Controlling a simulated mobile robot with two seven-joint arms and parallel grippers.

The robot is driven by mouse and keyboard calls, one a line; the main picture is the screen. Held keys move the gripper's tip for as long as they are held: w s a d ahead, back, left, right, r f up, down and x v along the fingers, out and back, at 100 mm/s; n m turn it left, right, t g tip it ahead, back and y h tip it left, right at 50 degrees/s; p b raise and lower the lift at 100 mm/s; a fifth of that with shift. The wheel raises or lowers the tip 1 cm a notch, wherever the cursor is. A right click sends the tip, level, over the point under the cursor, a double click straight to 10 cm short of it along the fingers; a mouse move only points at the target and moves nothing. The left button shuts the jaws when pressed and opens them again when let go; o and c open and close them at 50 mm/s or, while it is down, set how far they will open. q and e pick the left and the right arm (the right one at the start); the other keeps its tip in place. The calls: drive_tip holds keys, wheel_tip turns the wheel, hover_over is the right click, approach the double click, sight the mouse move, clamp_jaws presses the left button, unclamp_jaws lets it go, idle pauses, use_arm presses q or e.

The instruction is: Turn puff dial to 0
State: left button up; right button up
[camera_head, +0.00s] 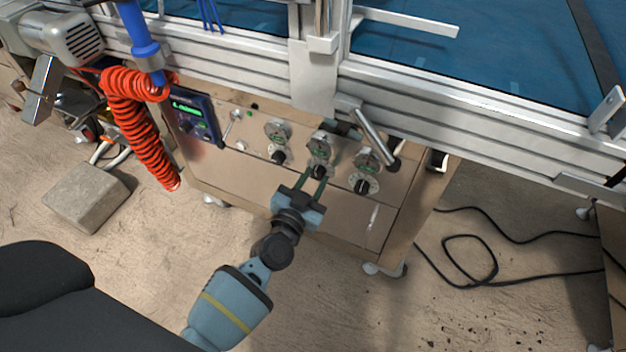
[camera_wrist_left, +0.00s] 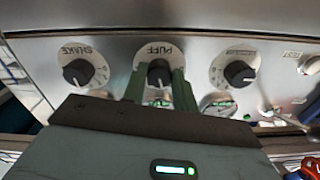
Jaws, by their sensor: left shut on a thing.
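The puff dial (camera_wrist_left: 159,72) is a black knob on a white round scale under the label PUFF, in the middle of the panel in the left wrist view. It also shows in the head view (camera_head: 319,171), partly hidden by the fingers. My left gripper (camera_head: 312,176) reaches up to the panel, and its two green fingers stand one on each side of the knob. In the left wrist view the fingers (camera_wrist_left: 158,88) are shut on the knob. A white pointer line on the knob faces down toward the gripper. My right gripper is not in view.
The SHAKE dial (camera_wrist_left: 78,72) and another black dial (camera_wrist_left: 239,73) flank the puff dial closely. Round gauges (camera_head: 367,158) sit above the dials. A metal handle (camera_head: 373,133) juts out at the upper right. A red coiled hose (camera_head: 141,130) hangs at the left.

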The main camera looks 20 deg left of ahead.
use_arm(q)
drive_tip(key=n, duration=0.7)
drive_tip(key=shift+d+n+p, duration=0.1)
drive_tip(key=shift+n+p, duration=0.2)
drive_tip(key=shift+p, duration=0.1)
drive_tip(key=n, duration=0.3)
drive_tip(key=shift+n, duration=0.3)
drive_tip(key=n, duration=0.3)
drive_tip(key=shift+r, duration=0.1)
drive_tip(key=shift+n, duration=0.4)
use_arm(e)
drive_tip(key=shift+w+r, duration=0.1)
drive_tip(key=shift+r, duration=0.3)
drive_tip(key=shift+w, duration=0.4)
use_arm(q)
drive_tip(key=o, duration=0.9)
drive_tip(key=shift+o, duration=0.3)
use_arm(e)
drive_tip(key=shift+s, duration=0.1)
